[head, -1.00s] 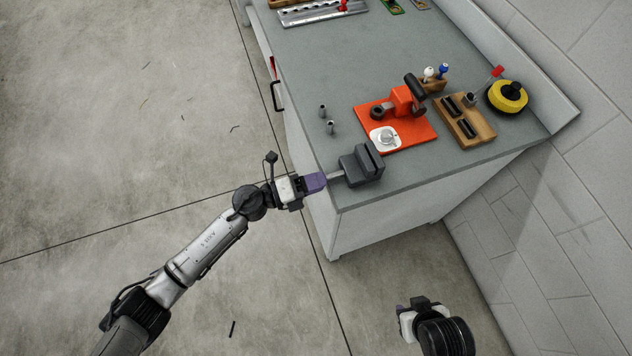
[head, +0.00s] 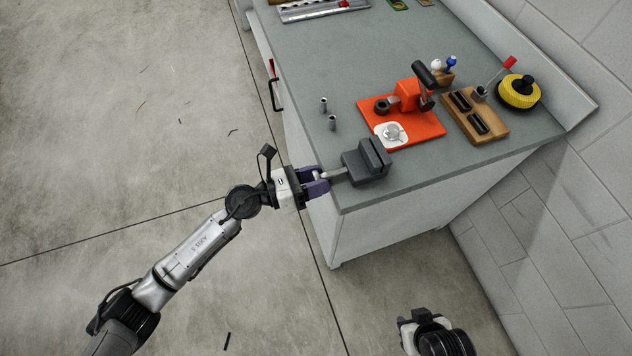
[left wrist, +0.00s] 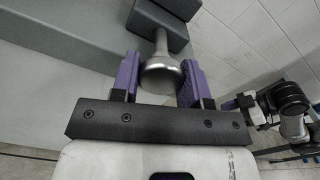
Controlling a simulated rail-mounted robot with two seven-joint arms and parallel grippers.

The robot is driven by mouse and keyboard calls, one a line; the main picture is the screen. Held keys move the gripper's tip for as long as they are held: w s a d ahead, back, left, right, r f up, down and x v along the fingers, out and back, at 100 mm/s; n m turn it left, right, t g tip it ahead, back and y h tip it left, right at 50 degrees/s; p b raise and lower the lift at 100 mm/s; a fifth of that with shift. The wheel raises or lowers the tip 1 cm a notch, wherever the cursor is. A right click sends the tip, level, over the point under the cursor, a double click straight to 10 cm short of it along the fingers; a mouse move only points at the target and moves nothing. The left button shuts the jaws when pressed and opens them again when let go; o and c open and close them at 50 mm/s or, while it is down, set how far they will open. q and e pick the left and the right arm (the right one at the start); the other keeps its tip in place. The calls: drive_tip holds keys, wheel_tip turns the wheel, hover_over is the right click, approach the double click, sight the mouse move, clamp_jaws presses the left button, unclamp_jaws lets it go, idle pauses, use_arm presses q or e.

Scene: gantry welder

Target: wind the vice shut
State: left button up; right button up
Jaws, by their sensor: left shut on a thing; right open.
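The dark grey vice (head: 366,163) sits at the near left corner of the workbench (head: 330,60). Its metal screw (head: 338,174) sticks out leftward past the bench edge and ends in a round knob (left wrist: 162,75). My left gripper (head: 322,180) is shut on this knob, with a purple finger on either side of it in the left wrist view. The fingers hide much of the knob in the head view. How far apart the vice jaws stand is not clear. My right gripper (head: 407,319) is open, low at the bottom, away from the bench.
An orange plate (head: 425,122) with a red-orange tool stands beyond the vice. A wooden block (head: 490,128) and a yellow-black round item (head: 518,92) are farther right. Two small metal pegs (head: 332,122) stand near the left edge. The floor left of the bench is open.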

use_arm(q)
drive_tip(key=m+b, duration=0.1)
drive_tip(key=m, duration=0.1)
drive_tip(key=m+b, duration=0.1)
drive_tip(key=shift+f+m+b, duration=0.2)
drive_tip(key=shift+m+b, duration=0.2)
drive_tip(key=m+b, duration=0.3)
drive_tip(key=shift+w+m, duration=0.1)
drive_tip(key=shift+m, duration=0.2)
drive_tip(key=m+b, duration=0.5)
drive_tip(key=shift+w, duration=0.1)
drive_tip(key=shift+a+r+m+b, duration=0.1)
drive_tip(key=shift+r+m+b, duration=0.1)
drive_tip(key=shift+m+b, duration=1.45)
drive_tip(key=o, duration=0.9)
drive_tip(key=shift+r, duration=0.1)
